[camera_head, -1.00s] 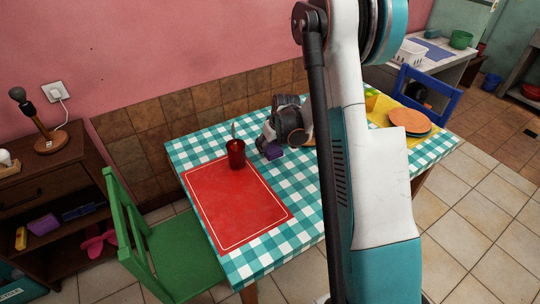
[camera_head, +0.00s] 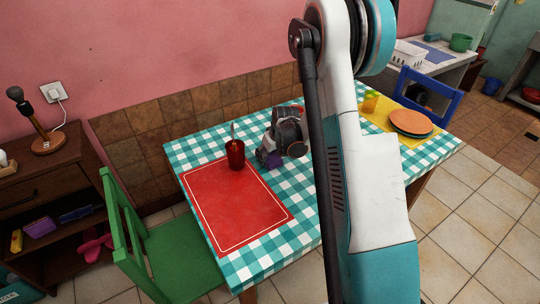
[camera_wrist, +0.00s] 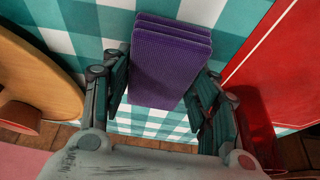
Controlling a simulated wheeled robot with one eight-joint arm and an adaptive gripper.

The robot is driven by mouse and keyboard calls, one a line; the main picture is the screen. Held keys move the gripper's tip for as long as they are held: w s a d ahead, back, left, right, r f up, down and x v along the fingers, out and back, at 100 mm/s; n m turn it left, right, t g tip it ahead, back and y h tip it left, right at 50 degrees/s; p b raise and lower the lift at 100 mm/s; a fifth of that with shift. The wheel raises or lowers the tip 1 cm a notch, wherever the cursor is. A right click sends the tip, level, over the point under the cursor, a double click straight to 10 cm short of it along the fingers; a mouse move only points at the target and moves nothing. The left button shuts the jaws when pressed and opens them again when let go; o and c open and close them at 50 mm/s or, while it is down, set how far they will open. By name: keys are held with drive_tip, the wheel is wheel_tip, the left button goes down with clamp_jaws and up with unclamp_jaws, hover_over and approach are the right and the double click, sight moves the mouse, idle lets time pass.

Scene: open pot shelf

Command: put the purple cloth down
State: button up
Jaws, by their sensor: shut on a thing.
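The purple cloth (camera_wrist: 172,55) is a folded, ribbed stack between the two fingers of my gripper (camera_wrist: 162,88) in the wrist view. My gripper is shut on it. In the head view the cloth (camera_head: 274,161) shows as a small purple patch under my gripper (camera_head: 268,156), low over the checked tablecloth (camera_head: 294,186), right of the red cup (camera_head: 235,154). I cannot tell whether the cloth touches the table. Part of it is hidden by my gripper.
A red placemat (camera_head: 234,206) lies left of my gripper, with the red cup at its far edge. A round wooden board (camera_wrist: 36,75) shows at the left in the wrist view. Orange plates (camera_head: 411,122) stand at the table's right end. Checked tabletop between placemat and arm is bare.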

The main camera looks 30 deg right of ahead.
drive_tip(key=o, duration=0.9)
drive_tip(key=shift+s+f, duration=0.15)
drive_tip(key=shift+f, duration=0.05)
drive_tip(key=o, duration=0.4)
drive_tip(key=shift+f, duration=0.15)
drive_tip(key=shift+r, duration=0.2)
drive_tip(key=shift+r+p, duration=0.5)
drive_tip(key=shift+p, duration=0.4)
drive_tip(key=p+v, duration=0.4)
drive_tip(key=v, duration=0.9)
drive_tip(key=shift+d+r+p, duration=0.2)
drive_tip(key=shift+d+p, duration=0.15)
